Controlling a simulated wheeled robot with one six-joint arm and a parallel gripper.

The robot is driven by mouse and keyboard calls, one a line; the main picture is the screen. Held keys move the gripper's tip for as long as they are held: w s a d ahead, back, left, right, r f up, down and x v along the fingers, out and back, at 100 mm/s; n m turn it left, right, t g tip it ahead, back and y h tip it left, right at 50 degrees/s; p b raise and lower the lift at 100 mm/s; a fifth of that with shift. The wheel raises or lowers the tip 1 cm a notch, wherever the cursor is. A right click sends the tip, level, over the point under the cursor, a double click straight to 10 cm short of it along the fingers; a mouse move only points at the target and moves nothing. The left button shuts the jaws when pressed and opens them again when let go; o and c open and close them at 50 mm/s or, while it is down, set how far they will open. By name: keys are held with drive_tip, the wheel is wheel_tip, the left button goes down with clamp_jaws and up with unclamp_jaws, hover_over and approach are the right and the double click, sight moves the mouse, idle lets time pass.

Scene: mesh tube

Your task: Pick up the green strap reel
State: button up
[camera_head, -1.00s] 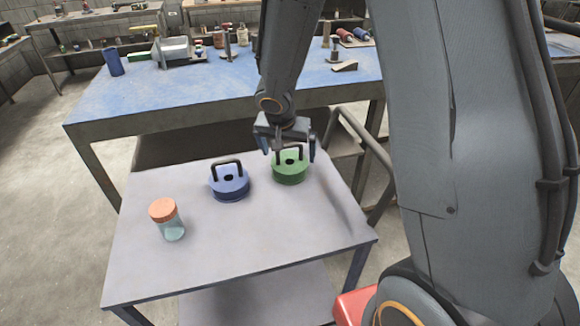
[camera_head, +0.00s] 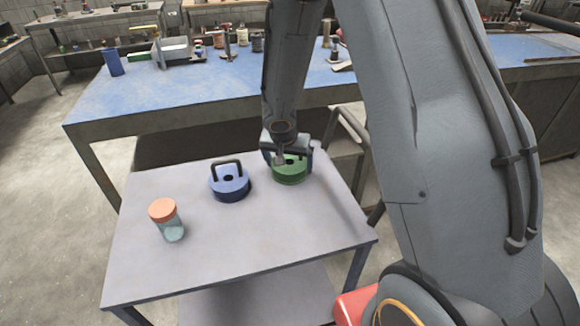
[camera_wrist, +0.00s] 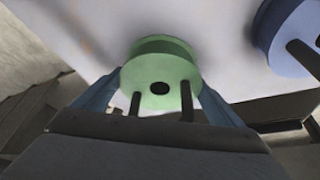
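The green strap reel (camera_head: 289,174) sits on the grey cart top near its far right corner, with a dark handle on top. It also shows in the wrist view (camera_wrist: 160,68), with a dark centre hole and the handle's two posts running under my gripper. My gripper (camera_head: 288,158) is lowered over the reel from above. In the wrist view its blue fingers (camera_wrist: 160,100) are apart, one on each side of the reel. I cannot tell whether they touch it. The gripper hides the top of the handle.
A blue reel (camera_head: 229,184) with a dark handle stands left of the green one, and it shows at the upper right in the wrist view (camera_wrist: 290,35). A jar with an orange lid (camera_head: 166,219) stands at the left of the cart (camera_head: 225,240). A blue workbench (camera_head: 180,100) is behind.

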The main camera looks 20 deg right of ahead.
drive_tip(key=c, duration=1.1)
drive_tip(key=shift+r, duration=0.1)
